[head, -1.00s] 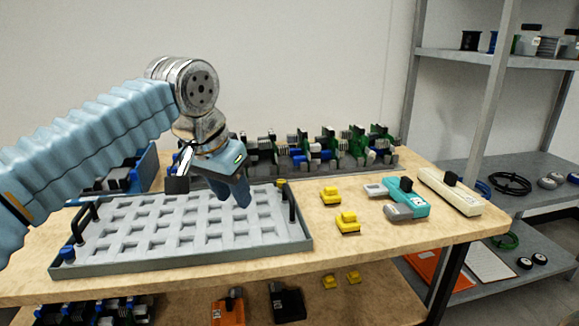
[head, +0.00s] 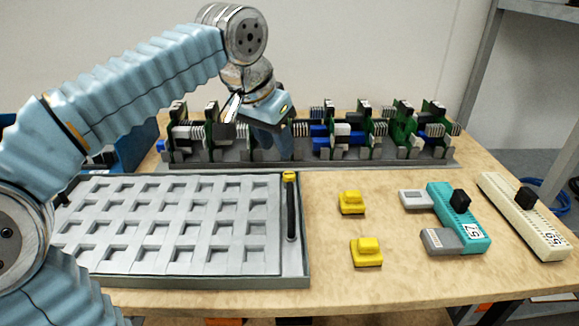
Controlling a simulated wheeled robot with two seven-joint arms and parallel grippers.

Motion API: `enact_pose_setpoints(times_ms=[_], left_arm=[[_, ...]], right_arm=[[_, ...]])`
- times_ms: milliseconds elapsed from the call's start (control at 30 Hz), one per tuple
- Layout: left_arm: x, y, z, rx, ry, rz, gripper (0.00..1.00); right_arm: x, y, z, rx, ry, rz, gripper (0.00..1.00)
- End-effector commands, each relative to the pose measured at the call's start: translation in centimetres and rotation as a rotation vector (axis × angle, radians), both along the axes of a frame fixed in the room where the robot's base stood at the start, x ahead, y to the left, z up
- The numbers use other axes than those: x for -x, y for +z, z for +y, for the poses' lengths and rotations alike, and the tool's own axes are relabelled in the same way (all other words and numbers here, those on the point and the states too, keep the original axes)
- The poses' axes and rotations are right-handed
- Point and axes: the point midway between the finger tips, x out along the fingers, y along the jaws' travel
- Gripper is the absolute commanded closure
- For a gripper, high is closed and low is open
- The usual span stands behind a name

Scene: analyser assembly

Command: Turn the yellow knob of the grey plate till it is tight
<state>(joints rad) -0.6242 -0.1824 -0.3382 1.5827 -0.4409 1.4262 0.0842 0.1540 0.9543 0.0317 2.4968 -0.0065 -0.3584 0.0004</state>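The grey plate (head: 268,181) with rows of square pockets lies in a shallow grey frame on the left of the table. Its yellow knob (head: 289,176) sits at the far right corner, at the far end of a black bar handle. My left gripper (head: 277,150) points down just behind and slightly left of the knob in the picture, apparently above it and apart from it. Its blue fingers overlap in this view, so I cannot tell whether they are open. My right gripper is not in view.
A grey rack (head: 390,161) of green boards stands along the back, close behind my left gripper. Two yellow blocks (head: 351,203), a teal device (head: 455,215) and a cream device (head: 524,215) lie to the right. Bare tabletop lies between plate and blocks.

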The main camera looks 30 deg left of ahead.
Motion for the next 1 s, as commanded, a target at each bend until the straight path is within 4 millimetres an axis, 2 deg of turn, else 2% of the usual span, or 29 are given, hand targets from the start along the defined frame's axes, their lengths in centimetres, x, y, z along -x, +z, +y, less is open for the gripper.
enact_pose_setpoints(times_ms=[33, 200, 400, 533, 800, 833, 1000], left_arm=[[-0.4, -1.2, -0.1, 0.000, -0.002, 0.004, 0.62], [-1.9, -4.7, -0.3, -0.001, -0.001, 0.003, 0.62], [-3.1, -7.5, -0.5, -0.001, -0.001, 0.002, 0.62], [-3.4, -8.3, -0.5, -0.001, -0.001, 0.001, 0.62], [-3.5, -8.5, -0.5, 0.000, 0.000, 0.000, 0.62], [-3.5, -8.5, -0.5, 0.000, 0.000, 0.000, 0.64], [-3.5, -8.5, -0.5, 0.000, 0.000, 0.000, 0.90]], right_arm=[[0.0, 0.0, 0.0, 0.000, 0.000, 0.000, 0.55], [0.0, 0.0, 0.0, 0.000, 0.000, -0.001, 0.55], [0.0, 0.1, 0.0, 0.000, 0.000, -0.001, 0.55], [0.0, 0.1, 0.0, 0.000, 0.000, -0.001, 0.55], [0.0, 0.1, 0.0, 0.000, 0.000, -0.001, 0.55], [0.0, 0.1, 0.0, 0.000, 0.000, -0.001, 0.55], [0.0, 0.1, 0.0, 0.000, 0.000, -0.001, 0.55]])
